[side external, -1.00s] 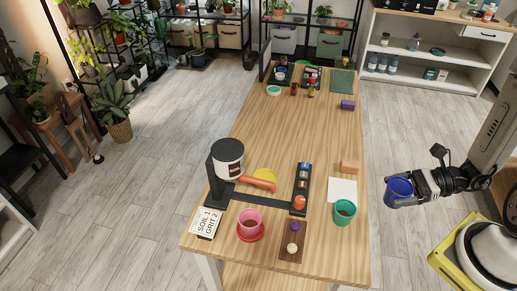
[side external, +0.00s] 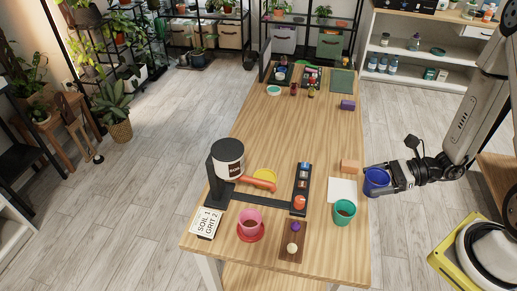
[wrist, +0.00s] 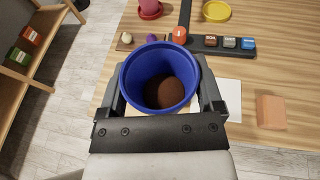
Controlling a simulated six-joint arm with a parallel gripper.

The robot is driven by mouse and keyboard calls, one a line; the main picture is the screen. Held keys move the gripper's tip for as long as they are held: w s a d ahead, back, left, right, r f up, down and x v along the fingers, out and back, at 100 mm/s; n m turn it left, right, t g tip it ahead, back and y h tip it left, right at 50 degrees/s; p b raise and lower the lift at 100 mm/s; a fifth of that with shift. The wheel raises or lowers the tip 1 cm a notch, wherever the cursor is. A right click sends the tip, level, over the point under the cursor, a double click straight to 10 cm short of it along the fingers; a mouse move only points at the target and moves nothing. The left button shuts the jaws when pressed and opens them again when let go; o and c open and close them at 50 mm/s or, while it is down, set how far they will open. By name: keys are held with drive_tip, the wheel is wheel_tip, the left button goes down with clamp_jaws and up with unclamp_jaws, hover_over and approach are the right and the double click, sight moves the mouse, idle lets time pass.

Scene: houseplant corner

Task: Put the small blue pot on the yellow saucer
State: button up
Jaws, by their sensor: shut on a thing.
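My gripper (side external: 388,180) is shut on the small blue pot (side external: 376,178), with a finger on either side of it. The pot is upright at the right edge of the wooden table, beside the white sheet. In the wrist view the blue pot (wrist: 160,58) has brown soil inside. I cannot tell how high it is above the table's level. The yellow saucer (side external: 264,175) lies left of the middle of the table, partly hidden by the orange-handled tool and the dispenser. It also shows at the top of the wrist view (wrist: 217,11) and looks empty.
A teal pot (side external: 344,212), white sheet (side external: 343,190) and orange block (side external: 350,166) stand near the right edge. A pink pot (side external: 249,222) stands on a red saucer. The table's middle (side external: 305,130) is clear.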

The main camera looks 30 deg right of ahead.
drive_tip(key=w+a+r, duration=0.1)
drive_tip(key=w+a, duration=1.1)
drive_tip(key=shift+w, duration=0.4)
drive_tip(key=shift+w+a+f, duration=0.45)
drive_tip(key=shift+w+f, duration=1.1)
drive_tip(key=shift+w, duration=0.65)
drive_tip(key=shift+w+a+f, duration=0.4)
drive_tip(key=shift+w+f, duration=1.2)
drive_tip(key=shift+w, duration=0.6)
drive_tip(key=shift+w+a+f, duration=0.45)
drive_tip(key=shift+w+f, duration=1.1)
drive_tip(key=shift+w, duration=0.65)
drive_tip(key=shift+w+f, duration=0.25)
drive_tip(key=shift+f, duration=1.6)
